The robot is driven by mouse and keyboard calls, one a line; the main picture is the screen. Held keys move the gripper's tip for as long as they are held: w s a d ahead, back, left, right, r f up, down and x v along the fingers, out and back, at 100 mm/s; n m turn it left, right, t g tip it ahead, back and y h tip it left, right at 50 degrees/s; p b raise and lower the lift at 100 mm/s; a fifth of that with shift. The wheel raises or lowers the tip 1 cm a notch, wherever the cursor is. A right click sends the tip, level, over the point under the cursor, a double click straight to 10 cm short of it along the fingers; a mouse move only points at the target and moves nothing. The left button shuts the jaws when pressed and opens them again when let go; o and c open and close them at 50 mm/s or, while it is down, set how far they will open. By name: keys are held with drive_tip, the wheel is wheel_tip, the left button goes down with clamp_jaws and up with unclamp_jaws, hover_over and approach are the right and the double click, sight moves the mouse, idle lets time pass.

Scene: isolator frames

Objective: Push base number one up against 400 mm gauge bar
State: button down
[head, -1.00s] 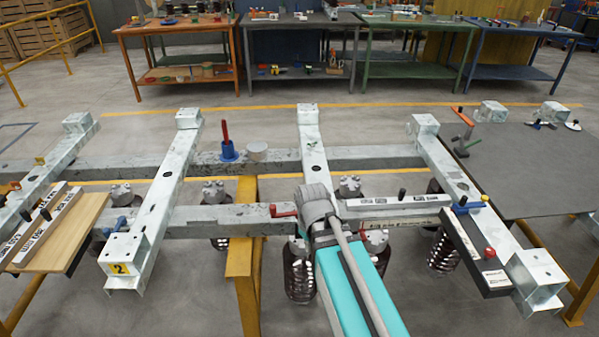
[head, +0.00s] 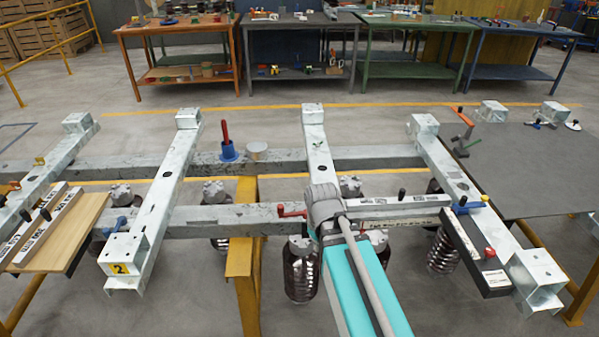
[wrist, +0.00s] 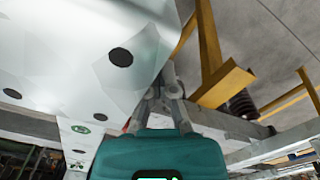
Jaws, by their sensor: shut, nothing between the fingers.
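The galvanized cross beam in the middle (head: 317,150) appears to be base number one; its near end and any number plate are hidden behind my arm. A pale bar with a black knob (head: 400,203), apparently the 400 mm gauge bar, lies right of it, reaching toward the right-hand beam. Its printing is too small to read. My arm hides where its left end meets the middle beam, so contact cannot be told. In the wrist view, my gripper (wrist: 163,88) is shut and empty, close against the side of a pale steel piece with dark holes (wrist: 75,55). Touching cannot be told for sure.
The beam marked 2 (head: 150,225) stands to the left. The right-hand beam (head: 450,165) carries a dark bar with a red knob (head: 472,245) and a blue clamp. A red handle (head: 288,212) sticks out left of my arm. A board with labelled bars (head: 85,225) is far left.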

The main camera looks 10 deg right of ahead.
drive_tip(key=shift+s+d, duration=0.15)
drive_tip(key=shift+d, duration=1.5)
drive_tip(key=shift+a, duration=0.2)
idle(0.3)
drive_tip(key=shift+a, duration=0.8)
wheel_tip(320, 180, up, 9)
drive_tip(key=p, duration=0.9)
idle(0.7)
drive_tip(key=m, duration=0.1)
drive_tip(key=s+m, duration=0.1)
drive_tip(key=m, duration=0.1)
drive_tip(key=d+r+m+p, duration=0.1)
drive_tip(key=m, duration=0.1)
drive_tip(key=shift+s, duration=0.15)
